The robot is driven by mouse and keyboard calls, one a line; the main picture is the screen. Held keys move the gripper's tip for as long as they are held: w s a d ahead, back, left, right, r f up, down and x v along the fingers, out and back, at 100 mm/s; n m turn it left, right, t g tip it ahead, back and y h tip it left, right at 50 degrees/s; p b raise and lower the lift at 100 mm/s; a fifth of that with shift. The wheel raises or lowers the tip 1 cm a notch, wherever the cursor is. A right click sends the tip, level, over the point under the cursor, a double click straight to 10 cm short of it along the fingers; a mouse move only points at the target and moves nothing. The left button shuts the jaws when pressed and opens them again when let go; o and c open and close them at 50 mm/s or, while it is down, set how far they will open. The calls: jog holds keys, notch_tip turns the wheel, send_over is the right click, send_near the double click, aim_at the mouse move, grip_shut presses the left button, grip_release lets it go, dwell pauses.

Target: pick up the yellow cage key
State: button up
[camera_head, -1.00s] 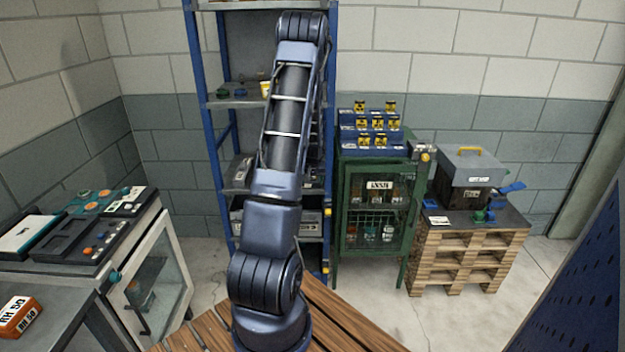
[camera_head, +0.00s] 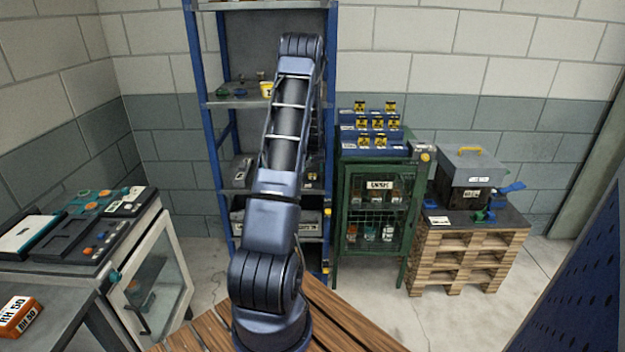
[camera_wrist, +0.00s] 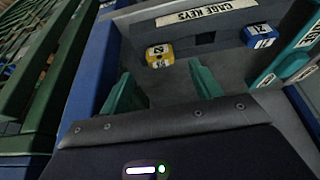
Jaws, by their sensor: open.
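The yellow cage key (camera_wrist: 160,55) shows in the wrist view as a small yellow tag with a black-and-white number label. It sits in a grey tray marked CAGE KEYS (camera_wrist: 194,14), left of a blue tag. My gripper (camera_wrist: 165,88) has two teal fingers, spread apart with nothing between them. The yellow key is beyond the fingertips, roughly in line with the gap between them, and apart from both. In the head view my arm hides the gripper, and I cannot make out the key there.
A blue tag (camera_wrist: 260,35) sits right of the yellow key. Teal labelled pieces (camera_wrist: 298,50) stand at the right. A blue upright (camera_wrist: 91,65) runs close on the left. In the head view, the blue-posted shelf rack (camera_head: 225,178) and a green cage cabinet (camera_head: 341,215) stand ahead.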

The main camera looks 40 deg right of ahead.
aim_at(312, 174)
jog(key=x, duration=0.5)
jog(key=shift+w+d, duration=0.1)
jog(key=c, duration=1.1)
jog(key=shift+r, duration=0.1)
